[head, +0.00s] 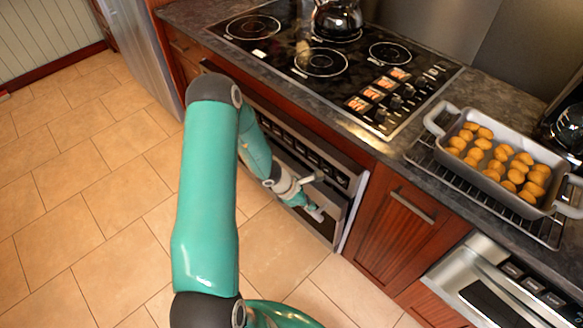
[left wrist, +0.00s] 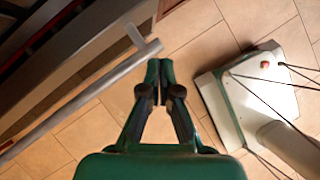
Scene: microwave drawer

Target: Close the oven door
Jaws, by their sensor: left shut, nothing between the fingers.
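The oven (head: 345,178) is built in under the cooktop, its front partly hidden behind my left arm. The oven door (head: 322,222) looks close to upright in the head view; I cannot tell whether a gap remains at its top. My left gripper (head: 317,212) is shut and empty, low in front of the door. In the left wrist view its fingertips (left wrist: 160,68) are together, just beside the end of the long metal door handle (left wrist: 85,92). I cannot tell whether they touch it. My right gripper is out of view.
A black cooktop (head: 340,60) with a kettle (head: 337,18) is above the oven. A baking dish of round golden food (head: 450,118) stands on a rack at right. A wooden cabinet (head: 398,225) adjoins the oven. Tiled floor (head: 80,190) is clear at left.

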